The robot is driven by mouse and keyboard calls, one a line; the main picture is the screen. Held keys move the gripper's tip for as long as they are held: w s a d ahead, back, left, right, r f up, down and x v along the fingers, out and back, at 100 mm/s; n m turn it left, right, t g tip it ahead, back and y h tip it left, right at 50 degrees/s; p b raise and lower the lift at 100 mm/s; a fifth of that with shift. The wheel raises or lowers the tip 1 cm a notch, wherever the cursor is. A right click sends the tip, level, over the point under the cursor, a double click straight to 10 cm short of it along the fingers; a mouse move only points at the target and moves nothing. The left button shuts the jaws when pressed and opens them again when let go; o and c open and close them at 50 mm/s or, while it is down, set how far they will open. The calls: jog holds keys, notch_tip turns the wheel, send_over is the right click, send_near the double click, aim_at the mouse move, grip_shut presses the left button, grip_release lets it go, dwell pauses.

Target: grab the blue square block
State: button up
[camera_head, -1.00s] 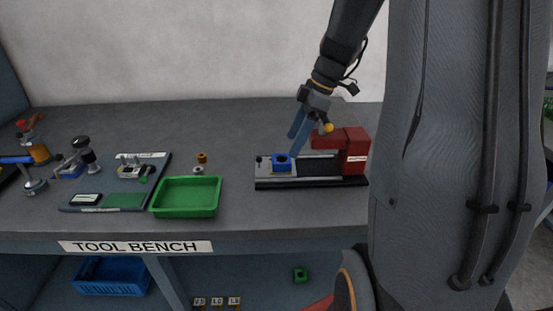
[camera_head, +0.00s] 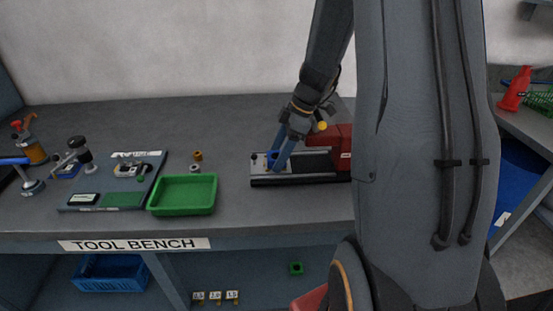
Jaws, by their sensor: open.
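The blue square block (camera_head: 272,155) sits at the left end of a dark, flat-bedded device with a red housing on the bench. It is partly hidden behind my gripper. My gripper (camera_head: 277,168) points down with its two blue fingers apart, at the block's place. From this view I cannot tell whether the block lies between the fingers or behind them.
The device's red housing (camera_head: 329,138) stands just right of my gripper. A green tray (camera_head: 183,208) lies to the left, with small copper-coloured and grey rings behind it. A grey board (camera_head: 148,180) with tools lies farther left. The bench behind the device is clear.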

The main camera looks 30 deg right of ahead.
jog(key=c, duration=1.3)
